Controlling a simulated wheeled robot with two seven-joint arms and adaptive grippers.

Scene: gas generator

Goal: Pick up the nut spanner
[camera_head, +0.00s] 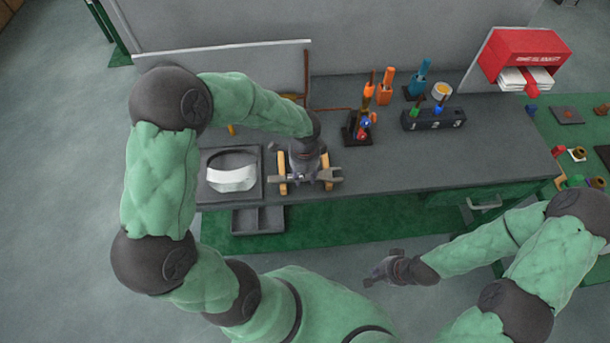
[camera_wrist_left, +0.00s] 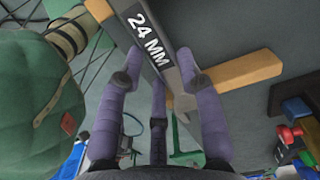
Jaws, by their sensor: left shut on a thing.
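The nut spanner (camera_head: 331,175) is a grey metal tool lying crosswise at the front of the grey workbench, at two wooden pegs. In the left wrist view the spanner (camera_wrist_left: 150,45) shows a dark label reading "24 MM". My left gripper (camera_head: 305,178) reaches down over the middle of the spanner between the pegs. Its purple fingers (camera_wrist_left: 160,85) are shut on the spanner. The spanner still lies close to the pegs; I cannot tell if it touches them. My right gripper (camera_head: 377,275) hangs in front of the bench, away from the spanner; its fingers are too small to read.
The wooden pegs (camera_head: 283,172) flank my left gripper. A dark tray with a white part (camera_head: 231,178) lies to the left. Orange bottles (camera_head: 387,88), a dark tool block (camera_head: 433,119) and a red box (camera_head: 525,55) stand right. The bench's right middle is clear.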

